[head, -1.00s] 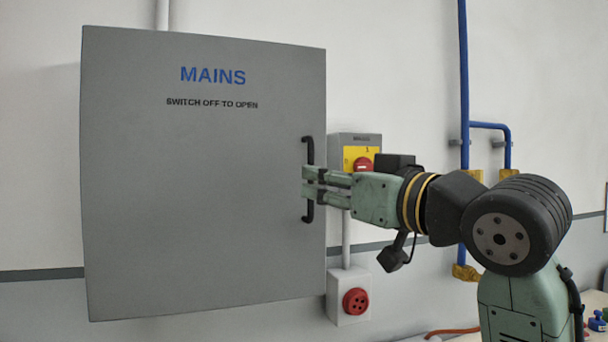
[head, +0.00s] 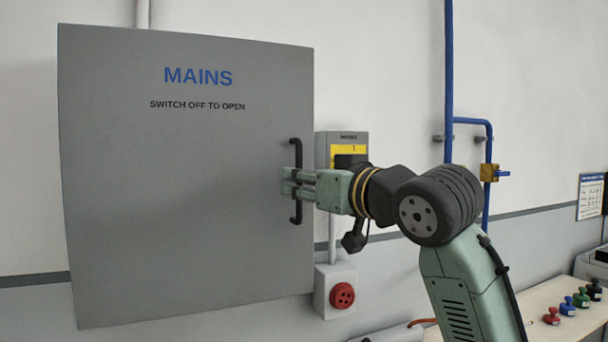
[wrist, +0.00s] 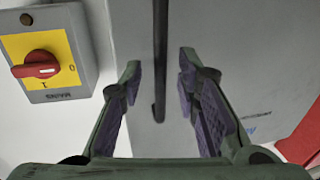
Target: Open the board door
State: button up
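The grey board door (head: 180,200), marked MAINS and SWITCH OFF TO OPEN, fills the left of the head view. It looks shut, with no gap visible at its edge. Its upright black bar handle (head: 296,150) is near the right edge. My gripper (head: 288,181) is at the handle's middle. In the wrist view, my gripper (wrist: 161,72) is open, with the handle (wrist: 160,55) between its fingers and space on both sides. The mains switch (wrist: 36,70) has a red knob lying crosswise on a yellow plate, its pale mark towards 0.
A grey box with a red round socket (head: 342,295) is below the switch. Blue pipes (head: 448,80) with a yellow valve (head: 489,172) run up the wall at right. A bench (head: 545,300) at lower right holds several small coloured items.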

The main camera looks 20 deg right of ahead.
jog(key=shift+w, duration=0.2)
jog(key=shift+c, duration=0.2)
grip_shut()
dwell(0.6)
